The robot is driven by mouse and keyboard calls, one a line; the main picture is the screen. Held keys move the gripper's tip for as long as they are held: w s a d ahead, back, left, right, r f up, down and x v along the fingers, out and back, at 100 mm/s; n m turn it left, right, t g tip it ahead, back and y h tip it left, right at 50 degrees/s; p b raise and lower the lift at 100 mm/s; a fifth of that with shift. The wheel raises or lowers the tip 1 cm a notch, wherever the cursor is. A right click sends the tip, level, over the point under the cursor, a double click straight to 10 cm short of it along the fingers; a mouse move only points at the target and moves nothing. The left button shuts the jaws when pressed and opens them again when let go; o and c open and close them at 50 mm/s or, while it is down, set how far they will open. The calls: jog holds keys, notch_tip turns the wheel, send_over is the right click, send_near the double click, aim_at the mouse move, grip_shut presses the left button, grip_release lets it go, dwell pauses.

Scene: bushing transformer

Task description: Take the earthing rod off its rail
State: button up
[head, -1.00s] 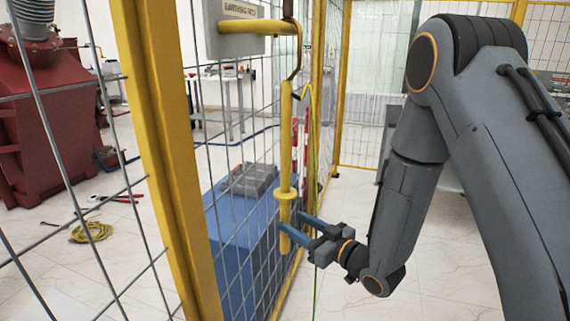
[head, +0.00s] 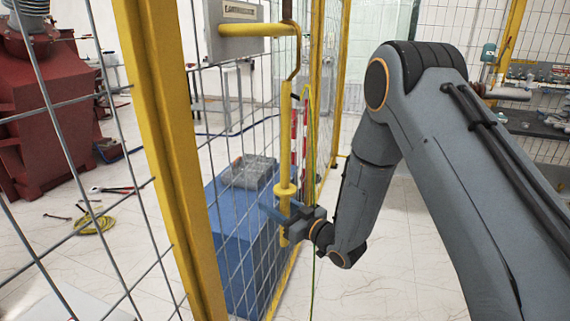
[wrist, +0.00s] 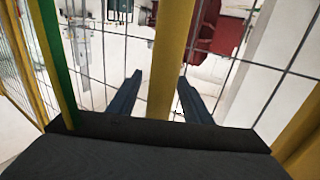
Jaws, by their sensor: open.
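My gripper (head: 278,217) is open at the rod's lower part, just below the collar. In the wrist view the rod (wrist: 171,60) passes between the two open blue fingers (wrist: 160,85), with gaps visible on both sides. The rod partly hides the fingers in the head view.
A green-yellow cable (head: 314,200) hangs just right of the rod, close to my wrist, and shows at left in the wrist view (wrist: 52,60). A yellow fence post (head: 165,150) stands at left. A blue cabinet (head: 238,235) is behind the mesh. Floor at right is open.

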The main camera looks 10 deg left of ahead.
aim_at(277, 185)
grip_shut()
jog(key=shift+r, duration=0.15)
jog(key=r+b, duration=0.2)
jog(key=r, duration=0.4)
jog(key=shift+d+r+b, duration=0.2)
jog(key=shift+b, duration=0.1)
jog(key=s+d+b, duration=0.2)
jog(key=d+b, duration=0.3)
jog(key=d, duration=1.4)
jog(key=r+p, duration=0.1)
jog(key=r, duration=0.1)
jog(key=r+p, duration=0.3)
jog(key=r, duration=0.1)
jog(key=shift+w+d+p, duration=0.2)
jog(key=shift+d+p, duration=0.1)
jog(key=shift+p, duration=0.05)
